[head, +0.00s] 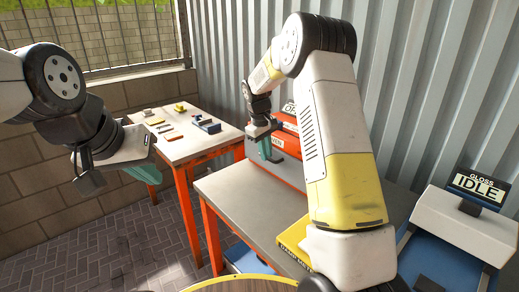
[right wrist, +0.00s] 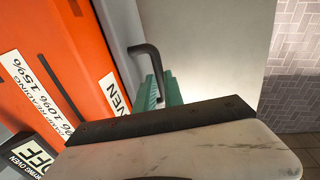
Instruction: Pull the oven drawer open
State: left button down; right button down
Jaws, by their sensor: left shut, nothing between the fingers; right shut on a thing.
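The orange oven (head: 298,125) stands on the grey table, partly hidden behind my right arm. In the right wrist view, its orange front (right wrist: 50,60) carries white labels, one reading "OVEN". A dark bent handle (right wrist: 147,50) sticks out from a light grey panel (right wrist: 118,28) beside the orange front. My right gripper (head: 283,150) is at the oven front. Its green fingers (right wrist: 157,90) are shut on the handle. I cannot tell how far the drawer stands out. My left gripper (head: 145,174) is shut and empty, in the air at the left, away from the oven.
A second table (head: 178,150) at the back left holds small blocks and a blue item. A yellow item (head: 293,240) lies at the grey table's (head: 240,205) front edge. A machine marked "GLOSS IDLE" (head: 478,190) stands at the right. The grey table's left part is bare.

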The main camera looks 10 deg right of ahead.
jog(key=s+a, duration=0.6)
jog(key=a, duration=0.3)
jog(key=s+a, duration=0.6)
jog(key=a, duration=0.3)
jog(key=shift+s+a, duration=0.15)
jog(key=shift+a, duration=0.1)
jog(key=c, duration=1.5)
grip_release()
jog(key=shift+o, duration=0.2)
notch_tip(320, 180, up, 8)
jog(key=a, duration=0.1)
jog(key=shift+s+f, duration=0.15)
jog(key=shift+s, duration=0.25)
jog(key=shift+a, duration=0.1)
